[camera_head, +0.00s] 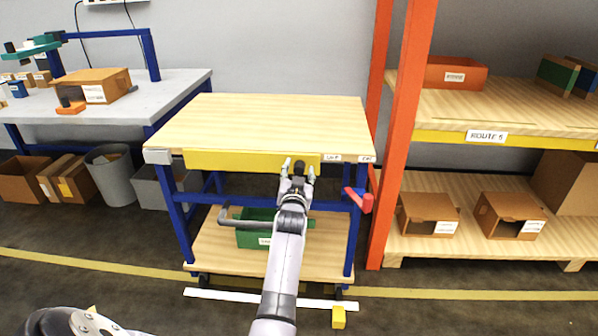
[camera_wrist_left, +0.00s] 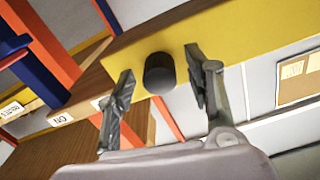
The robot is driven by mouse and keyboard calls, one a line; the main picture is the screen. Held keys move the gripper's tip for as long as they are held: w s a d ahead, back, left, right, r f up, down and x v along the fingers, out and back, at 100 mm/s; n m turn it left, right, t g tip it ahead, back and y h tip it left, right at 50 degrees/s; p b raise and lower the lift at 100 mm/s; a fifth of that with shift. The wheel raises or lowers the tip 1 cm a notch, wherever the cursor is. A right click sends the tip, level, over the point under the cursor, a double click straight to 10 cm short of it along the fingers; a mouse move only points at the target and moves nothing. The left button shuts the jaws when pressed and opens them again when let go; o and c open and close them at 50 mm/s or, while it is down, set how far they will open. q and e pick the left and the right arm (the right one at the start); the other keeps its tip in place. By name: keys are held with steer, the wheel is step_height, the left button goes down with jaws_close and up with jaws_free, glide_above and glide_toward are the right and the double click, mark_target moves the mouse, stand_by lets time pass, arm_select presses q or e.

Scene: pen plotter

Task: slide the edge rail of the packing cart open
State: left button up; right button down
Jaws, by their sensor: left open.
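The packing cart has a light wood top (camera_head: 270,118) and blue legs. Its yellow edge rail (camera_head: 235,160) runs along the front edge, from near the left corner to a little short of two small white labels (camera_head: 332,158) at the right. My left gripper (camera_head: 297,170) is at the right part of the rail, fingers open. The left wrist view shows a dark round knob (camera_wrist_left: 160,73) on the yellow rail (camera_wrist_left: 230,40), between the open fingertips (camera_wrist_left: 160,84). I see a gap on both sides of the knob. My right gripper is not in view.
A red handle (camera_head: 360,198) sticks out from the cart's right front leg. A green bin (camera_head: 255,235) stands on the lower shelf. An orange-framed rack (camera_head: 405,130) stands close at the right; a grey bench (camera_head: 165,90) is at the left. A yellow block (camera_head: 338,317) lies on the floor.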

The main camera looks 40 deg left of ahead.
arm_select(q)
steer(key=v, duration=0.7)
steer(key=shift+d+f, duration=0.1)
stand_by(0.4)
